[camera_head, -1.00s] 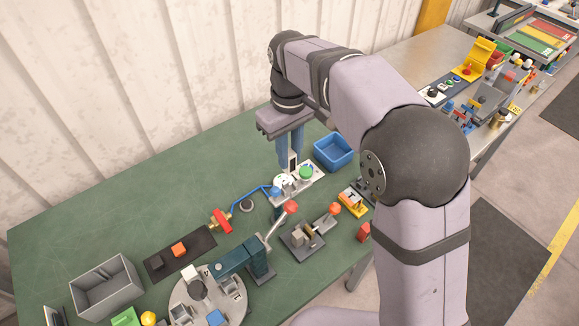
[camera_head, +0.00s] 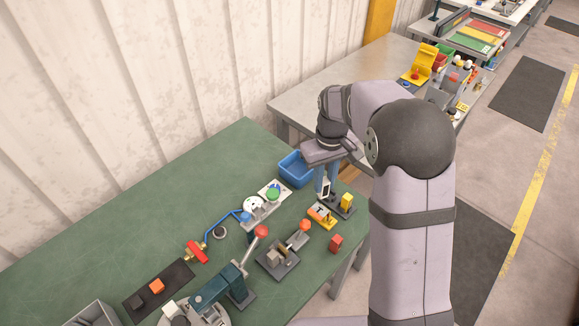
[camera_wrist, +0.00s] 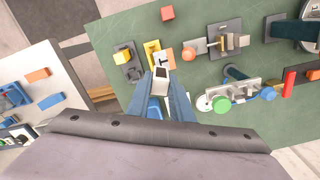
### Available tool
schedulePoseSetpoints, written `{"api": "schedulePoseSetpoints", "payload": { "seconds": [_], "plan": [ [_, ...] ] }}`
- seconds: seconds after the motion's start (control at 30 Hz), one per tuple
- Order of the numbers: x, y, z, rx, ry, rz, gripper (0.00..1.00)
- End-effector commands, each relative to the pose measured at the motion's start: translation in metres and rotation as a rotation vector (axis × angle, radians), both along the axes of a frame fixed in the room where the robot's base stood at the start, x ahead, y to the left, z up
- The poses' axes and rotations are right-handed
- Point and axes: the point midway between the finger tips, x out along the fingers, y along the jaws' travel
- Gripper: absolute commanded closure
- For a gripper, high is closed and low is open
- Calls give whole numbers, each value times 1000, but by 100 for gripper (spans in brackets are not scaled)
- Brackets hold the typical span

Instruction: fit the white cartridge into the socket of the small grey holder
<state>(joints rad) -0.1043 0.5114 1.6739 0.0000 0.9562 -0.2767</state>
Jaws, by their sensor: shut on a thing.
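The white cartridge (camera_head: 325,188), with a dark face, is between the blue fingers of my gripper (camera_head: 325,193). It also shows in the wrist view (camera_wrist: 161,83), gripped near the fingertips (camera_wrist: 160,82). A small dark grey holder (camera_head: 346,212) with a yellow block on it stands at the table's right edge, just right of and below the gripper. In the wrist view the holder (camera_wrist: 132,74) lies left of the fingertips, and the cartridge appears apart from it. I cannot make out its socket clearly.
A yellow-orange fixture (camera_head: 321,215) stands close beside the holder. A blue bin (camera_head: 296,169) is behind the gripper, and a white panel with a green knob (camera_head: 272,194) is to its left. A red block (camera_head: 336,243) lies near the front edge. Green table (camera_head: 130,210) is clear at the back left.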

Motion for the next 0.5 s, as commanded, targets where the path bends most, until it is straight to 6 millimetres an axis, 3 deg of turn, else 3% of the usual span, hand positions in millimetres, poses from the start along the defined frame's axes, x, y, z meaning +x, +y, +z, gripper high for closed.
{"api": "schedulePoseSetpoints", "payload": {
  "seconds": [0.1, 0.2, 0.3, 0.5],
  "plan": [
    [7, -30, -24, 0, 6, -43, 98],
    [18, -42, -42, 1, 4, -21, 98],
    [34, -43, -54, 0, 1, 49, 98],
    [63, -42, -51, 0, -2, 185, 98]
  ]
}}
